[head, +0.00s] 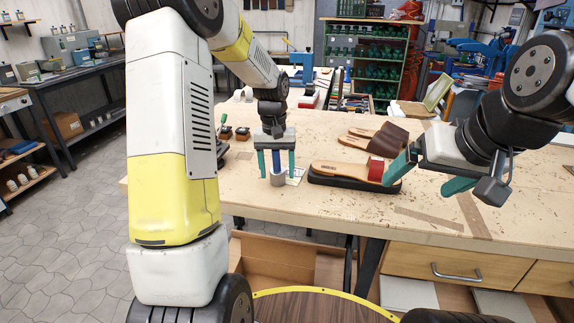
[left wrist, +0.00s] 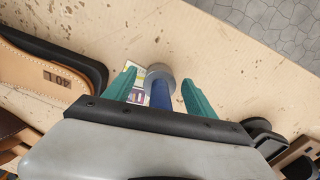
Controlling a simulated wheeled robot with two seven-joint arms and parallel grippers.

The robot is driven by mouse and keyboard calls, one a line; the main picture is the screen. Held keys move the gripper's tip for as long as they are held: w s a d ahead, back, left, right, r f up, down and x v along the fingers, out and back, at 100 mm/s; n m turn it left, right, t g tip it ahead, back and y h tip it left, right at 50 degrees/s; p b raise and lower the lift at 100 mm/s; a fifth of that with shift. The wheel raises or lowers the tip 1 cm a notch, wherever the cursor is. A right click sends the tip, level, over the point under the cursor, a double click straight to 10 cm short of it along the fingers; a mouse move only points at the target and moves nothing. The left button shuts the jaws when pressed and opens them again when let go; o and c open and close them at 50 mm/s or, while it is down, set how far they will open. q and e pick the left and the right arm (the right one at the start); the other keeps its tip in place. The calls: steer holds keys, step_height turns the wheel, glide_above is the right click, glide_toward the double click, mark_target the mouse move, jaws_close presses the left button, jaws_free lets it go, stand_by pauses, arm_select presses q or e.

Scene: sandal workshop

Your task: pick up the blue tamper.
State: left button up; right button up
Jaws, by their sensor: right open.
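The blue tamper (head: 277,161) stands upright on the workbench, with a blue handle and a round grey base. My left gripper (head: 277,172) points down over it, with one teal finger on each side of the handle. The left wrist view shows the blue handle (left wrist: 160,94) between the open fingers (left wrist: 160,88), with a gap on both sides. The grey base lies just beyond the fingertips there. My right gripper (head: 418,187) is open and empty at the right, one finger close to the red piece on a sandal; I cannot tell whether they touch.
A sandal sole with a red piece (head: 376,168) lies on a black sole (head: 330,181), right of the tamper. A brown-strapped sandal (head: 386,139) lies behind. A small printed card (head: 296,177) lies beside the tamper. The bench's front right (head: 350,212) is clear.

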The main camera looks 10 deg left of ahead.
mark_target(277, 170)
arm_select(q)
jaws_close()
steer(key=shift+r, duration=0.2)
steer(key=shift+r, duration=0.65)
step_height(277, 170, up, 2)
steer(key=shift+r, duration=0.1)
steer(key=s+d, duration=0.2)
steer(key=s, duration=0.5)
steer(key=s+d+r, duration=0.1)
steer(key=s, duration=0.7)
steer(key=shift+s+d, duration=0.3)
steer(key=shift+d, duration=0.05)
steer(key=shift+r, duration=0.1)
